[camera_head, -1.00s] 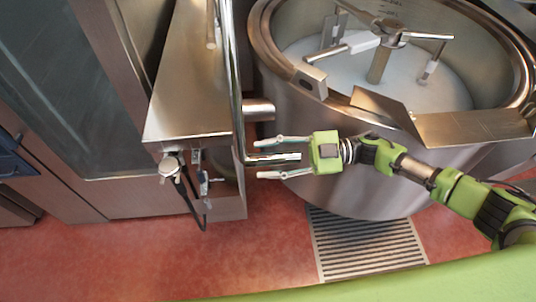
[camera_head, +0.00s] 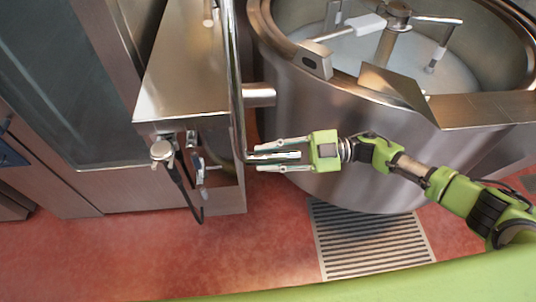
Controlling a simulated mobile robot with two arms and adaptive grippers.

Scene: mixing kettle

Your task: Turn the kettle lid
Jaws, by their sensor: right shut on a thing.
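A large steel kettle (camera_head: 310,130) stands at the upper right, its top open. Its mixing arms (camera_head: 390,40) show inside over a pale bottom. A long bent metal bar (camera_head: 233,80) runs down along the left side of the kettle and turns to the right at its lower end. My right gripper (camera_head: 258,155) reaches in from the right in front of the kettle wall. Its two fingers point left and are shut on the bar's lower end, one above and one below it. I cannot make out a lid surface. My left gripper is not in view.
A steel cabinet (camera_head: 185,75) stands left of the bar, with a hand shower and hose (camera_head: 165,152) on its front. A metal spout plate (camera_head: 480,108) juts from the kettle rim. A floor grate (camera_head: 370,240) lies below on the open red floor (camera_head: 255,235).

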